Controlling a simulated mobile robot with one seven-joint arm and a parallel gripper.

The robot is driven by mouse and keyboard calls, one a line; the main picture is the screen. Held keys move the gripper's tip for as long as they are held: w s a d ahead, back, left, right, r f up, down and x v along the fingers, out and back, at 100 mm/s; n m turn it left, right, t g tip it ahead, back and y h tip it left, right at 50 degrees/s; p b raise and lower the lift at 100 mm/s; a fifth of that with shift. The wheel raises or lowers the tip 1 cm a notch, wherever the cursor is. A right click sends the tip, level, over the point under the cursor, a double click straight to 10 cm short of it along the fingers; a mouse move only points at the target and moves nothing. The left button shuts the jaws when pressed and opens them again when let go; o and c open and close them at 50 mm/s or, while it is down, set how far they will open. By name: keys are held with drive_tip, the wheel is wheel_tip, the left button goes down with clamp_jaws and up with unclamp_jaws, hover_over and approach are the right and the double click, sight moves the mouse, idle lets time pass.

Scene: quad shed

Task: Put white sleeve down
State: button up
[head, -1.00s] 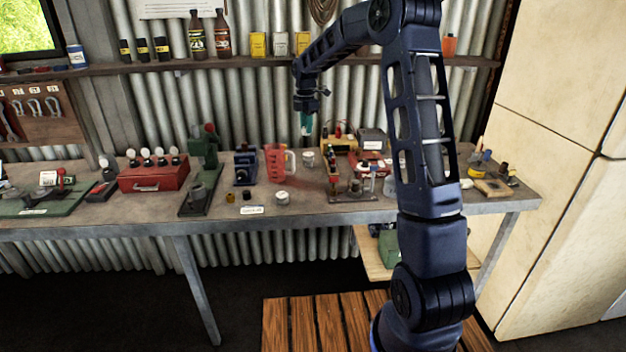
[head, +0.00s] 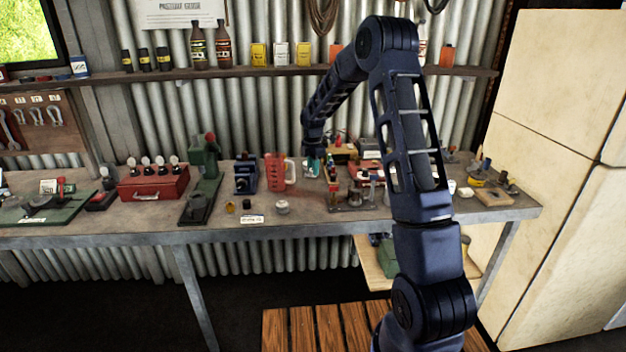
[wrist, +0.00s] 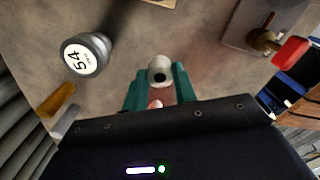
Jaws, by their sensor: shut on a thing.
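The white sleeve (wrist: 161,70) is a short pale ring with a dark bore. In the wrist view it sits between the teal fingertips of my gripper (wrist: 159,84), which is shut on it. In the head view my gripper (head: 313,166) is low over the back of the workbench (head: 150,222), just right of a red jug (head: 275,172). The sleeve is too small and covered there to make out clearly. I cannot tell whether it touches the bench top.
In the wrist view a grey cylinder marked 54 (wrist: 86,54) stands left of the sleeve, and a red-handled tool (wrist: 288,52) is at upper right. Bare bench lies around the fingertips. A blue device (head: 246,177) and a green press (head: 203,170) stand farther left.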

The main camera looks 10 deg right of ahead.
drive_tip(key=shift+f, duration=2.6)
drive_tip(key=shift+f, duration=0.15)
drive_tip(key=o, duration=0.9)
drive_tip(key=shift+o, duration=0.2)
